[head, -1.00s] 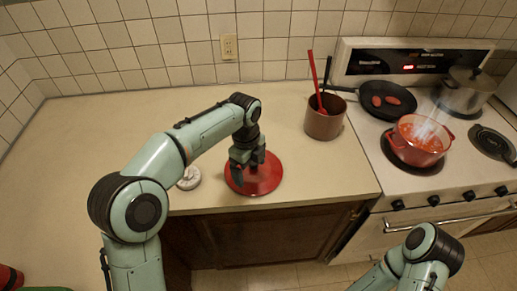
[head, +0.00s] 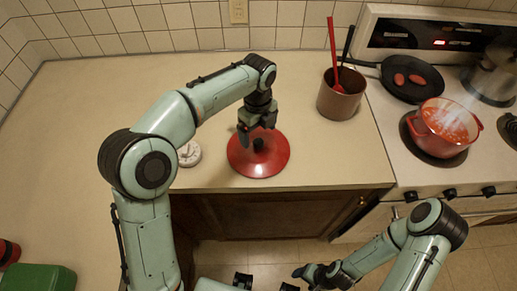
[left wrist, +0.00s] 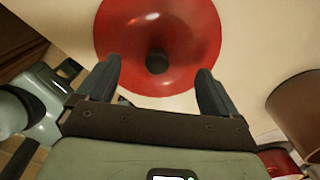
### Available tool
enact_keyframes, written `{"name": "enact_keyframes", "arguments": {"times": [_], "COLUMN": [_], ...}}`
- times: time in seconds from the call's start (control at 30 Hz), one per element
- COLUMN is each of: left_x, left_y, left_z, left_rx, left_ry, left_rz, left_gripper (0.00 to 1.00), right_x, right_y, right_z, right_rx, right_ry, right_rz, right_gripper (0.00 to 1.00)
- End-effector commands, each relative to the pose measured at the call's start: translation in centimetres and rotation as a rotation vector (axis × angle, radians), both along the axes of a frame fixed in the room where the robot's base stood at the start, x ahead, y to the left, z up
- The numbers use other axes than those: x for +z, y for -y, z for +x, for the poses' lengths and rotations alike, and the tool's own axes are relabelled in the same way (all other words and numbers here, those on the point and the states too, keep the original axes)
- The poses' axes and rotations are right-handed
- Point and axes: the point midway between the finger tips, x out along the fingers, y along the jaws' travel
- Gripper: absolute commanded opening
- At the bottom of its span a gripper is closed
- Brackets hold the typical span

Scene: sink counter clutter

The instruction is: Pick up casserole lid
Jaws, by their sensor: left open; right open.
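The red casserole lid (head: 266,160) lies on the counter near its front edge, with its black knob (head: 258,144) up. In the left wrist view the lid (left wrist: 185,72) and its knob (left wrist: 157,61) show ahead of my left gripper. My left gripper (head: 257,130) is open and above the lid, close to the knob. In the left wrist view the knob lies between the lines of the two fingers (left wrist: 157,80), a little beyond their tips. My right gripper (head: 302,280) is open and empty at the bottom of the head view, low in front of the counter.
A small white round item (head: 189,154) sits just left of the lid. A brown pot (head: 340,97) with red and black utensils stands to the right. On the stove are a red casserole (head: 445,127), a black pan (head: 411,80) and a steel pot (head: 491,78).

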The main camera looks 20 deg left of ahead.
Motion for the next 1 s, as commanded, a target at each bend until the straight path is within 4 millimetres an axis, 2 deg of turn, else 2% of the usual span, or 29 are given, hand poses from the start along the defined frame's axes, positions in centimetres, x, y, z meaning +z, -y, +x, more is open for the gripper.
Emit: {"name": "enact_keyframes", "arguments": {"times": [0.2,0.3,0.6,0.77,0.8,0.9,1.0], "left_x": [-3.5,-4.5,-4.8,-4.8,-4.8,-4.8,-4.7], "left_y": [0.3,0.3,0.3,0.3,0.3,0.3,0.3], "left_z": [-0.6,-0.6,-0.5,-0.5,-0.5,-0.5,-0.5], "left_rx": [0.0,0.0,0.0,0.0,0.0,0.0,0.0], "left_ry": [-0.005,-0.003,-0.001,-0.001,-0.001,-0.002,0.0], "left_rz": [0.002,0.001,0.001,0.001,0.0,0.0,0.0], "left_gripper": [0.94,0.94,0.94,0.41,0.28,0.0,0.0], "right_x": [-0.9,-1.1,-1.0,-1.0,-1.0,-1.0,-1.0], "right_y": [0.0,0.0,0.0,0.0,0.0,0.0,0.0], "right_z": [-0.6,-0.6,-0.6,-0.6,-0.6,-0.6,-0.6], "right_rx": [0.0,0.0,0.0,0.0,0.0,0.0,0.0], "right_ry": [-0.006,-0.007,-0.007,-0.007,-0.007,-0.007,-0.007], "right_rz": [0.0,0.0,0.0,0.0,0.0,0.0,0.0], "right_gripper": [0.68,0.68,0.68,0.68,0.68,0.68,0.68]}}
